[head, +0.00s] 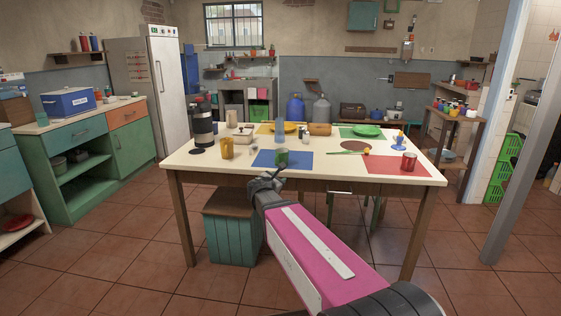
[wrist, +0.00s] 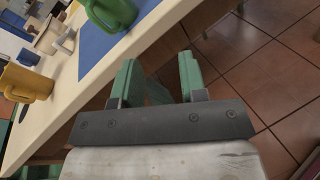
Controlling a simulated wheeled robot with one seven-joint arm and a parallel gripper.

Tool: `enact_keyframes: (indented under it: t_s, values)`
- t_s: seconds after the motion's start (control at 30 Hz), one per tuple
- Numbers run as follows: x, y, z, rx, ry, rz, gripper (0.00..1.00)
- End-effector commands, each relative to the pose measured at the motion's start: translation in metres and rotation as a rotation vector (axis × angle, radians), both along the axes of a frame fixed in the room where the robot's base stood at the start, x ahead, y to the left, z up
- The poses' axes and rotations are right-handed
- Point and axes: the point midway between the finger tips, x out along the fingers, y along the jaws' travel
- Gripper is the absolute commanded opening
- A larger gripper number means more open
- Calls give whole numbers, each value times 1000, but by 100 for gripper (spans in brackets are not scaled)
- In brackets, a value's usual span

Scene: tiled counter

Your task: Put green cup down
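The green cup (head: 281,158) stands on the blue mat (head: 300,160) near the front edge of the table. In the wrist view the green cup (wrist: 115,12) is at the top edge and partly cut off, over the blue mat (wrist: 97,42). My gripper (head: 272,174) is just off the table's front edge, near the cup and apart from it. In the wrist view my gripper (wrist: 158,82) has its two green fingers spread wide, with nothing held between them; floor shows beyond.
On the cream table (head: 217,168) are a yellow mug (head: 227,148), a red cup (head: 409,162) on a red mat (head: 385,167), a green plate (head: 367,130) and a dark coffee machine (head: 201,125). A teal stool (head: 233,235) stands below. Open tiled floor lies in front.

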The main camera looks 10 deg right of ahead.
Motion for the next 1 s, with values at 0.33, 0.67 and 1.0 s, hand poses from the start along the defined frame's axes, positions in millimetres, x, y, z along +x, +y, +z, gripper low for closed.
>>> enact_keyframes:
  t_s: [0.33,0.67,1.0]
  values:
    - [34,39,44,-408,46,168,39]
    - [73,19,44,-411,47,167,39]
    - [97,9,42,-410,47,167,39]
